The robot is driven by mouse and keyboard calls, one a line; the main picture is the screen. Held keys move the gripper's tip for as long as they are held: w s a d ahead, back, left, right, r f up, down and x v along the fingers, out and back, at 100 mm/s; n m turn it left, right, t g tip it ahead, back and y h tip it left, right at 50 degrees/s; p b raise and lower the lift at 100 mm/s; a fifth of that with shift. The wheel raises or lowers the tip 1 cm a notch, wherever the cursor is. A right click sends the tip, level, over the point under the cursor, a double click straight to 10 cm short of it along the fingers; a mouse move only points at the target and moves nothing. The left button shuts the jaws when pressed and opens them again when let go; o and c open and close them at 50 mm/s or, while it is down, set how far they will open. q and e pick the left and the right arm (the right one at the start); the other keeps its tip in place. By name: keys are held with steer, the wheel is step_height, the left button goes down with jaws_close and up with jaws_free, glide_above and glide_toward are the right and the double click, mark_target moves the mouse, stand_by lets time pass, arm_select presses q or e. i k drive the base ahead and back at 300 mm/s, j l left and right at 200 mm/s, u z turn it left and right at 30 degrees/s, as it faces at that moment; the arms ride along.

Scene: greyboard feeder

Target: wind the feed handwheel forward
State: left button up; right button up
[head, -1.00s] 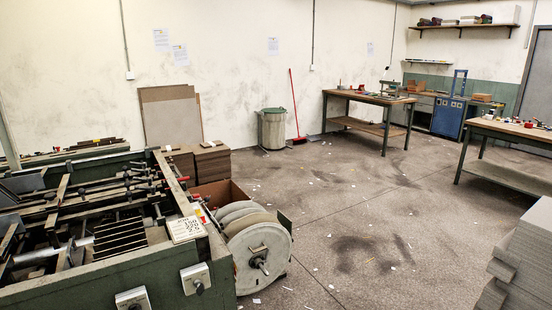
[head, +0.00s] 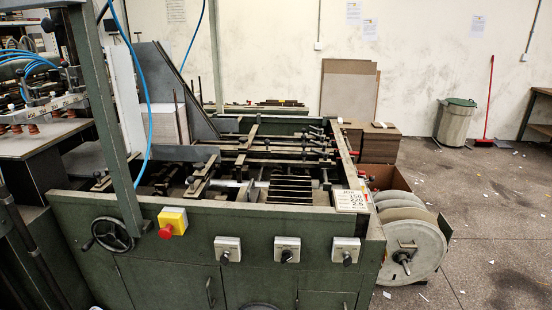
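The feed handwheel (head: 112,235) is a dark spoked wheel on the green front panel of the feeder machine (head: 195,270), at the lower left in the head view. A small crank handle sticks out at its left rim. Neither of my grippers is in view, so nothing is seen touching the wheel.
A red emergency button on a yellow box (head: 172,222) sits just right of the wheel. A green upright post (head: 102,110) rises close to it, with blue hoses above. Several knob switches (head: 287,250) line the panel. A reel (head: 412,248) stands at the right end; open floor (head: 490,220) lies beyond.

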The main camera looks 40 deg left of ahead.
mark_target(112, 236)
steer(key=k+u, duration=0.15)
steer(key=u, duration=0.7)
steer(key=j, duration=0.05)
